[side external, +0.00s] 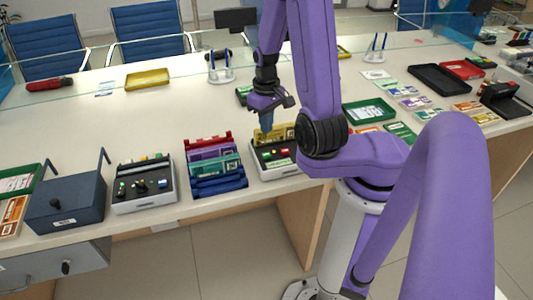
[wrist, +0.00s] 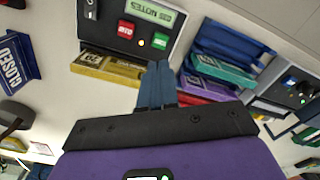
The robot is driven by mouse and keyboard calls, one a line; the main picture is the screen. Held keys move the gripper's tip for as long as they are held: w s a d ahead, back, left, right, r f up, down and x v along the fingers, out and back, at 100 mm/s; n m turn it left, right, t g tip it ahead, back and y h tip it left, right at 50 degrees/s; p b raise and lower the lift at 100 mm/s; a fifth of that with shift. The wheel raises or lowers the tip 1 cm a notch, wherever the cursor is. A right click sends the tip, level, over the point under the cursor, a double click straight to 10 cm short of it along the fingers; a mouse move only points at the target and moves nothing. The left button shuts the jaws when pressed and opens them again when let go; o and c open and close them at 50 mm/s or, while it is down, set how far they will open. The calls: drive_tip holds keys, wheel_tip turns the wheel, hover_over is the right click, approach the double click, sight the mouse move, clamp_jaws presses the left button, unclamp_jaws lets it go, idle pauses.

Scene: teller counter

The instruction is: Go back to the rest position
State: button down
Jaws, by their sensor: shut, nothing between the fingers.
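My gripper (side external: 267,118) hangs above the teller counter (side external: 85,100) in the side external view, pointing down beside the keypad device. In the wrist view its blue fingers (wrist: 157,85) are together with nothing between them. The device (side external: 272,160) has a small screen and red and green buttons; it also shows in the wrist view (wrist: 150,40). A yellow banknote bundle (wrist: 112,65) lies by the device, close to the fingers in the picture. I cannot tell the exact gap between fingers and bundle.
A rack (side external: 215,185) with colored note bundles stands left of the device. A grey switch box (side external: 142,205) and a dark blue box (side external: 65,220) stand further left. A green tray (side external: 370,113) is to the right. The counter behind the rack is mostly clear.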

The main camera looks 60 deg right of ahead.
drive_tip(key=w+a+r+n, duration=0.4)
drive_tip(key=a+r+n, duration=0.3)
drive_tip(key=a, duration=0.5)
drive_tip(key=s+a+r+n, duration=0.1)
drive_tip(key=s+n, duration=0.3)
drive_tip(key=s, duration=0.5)
drive_tip(key=s+a+r+n, duration=0.1)
drive_tip(key=s+r+n, duration=0.2)
drive_tip(key=s, duration=0.6)
drive_tip(key=shift+s+a+n, duration=0.4)
drive_tip(key=shift+n, duration=0.4)
drive_tip(key=shift+r, duration=0.1)
idle(2.4)
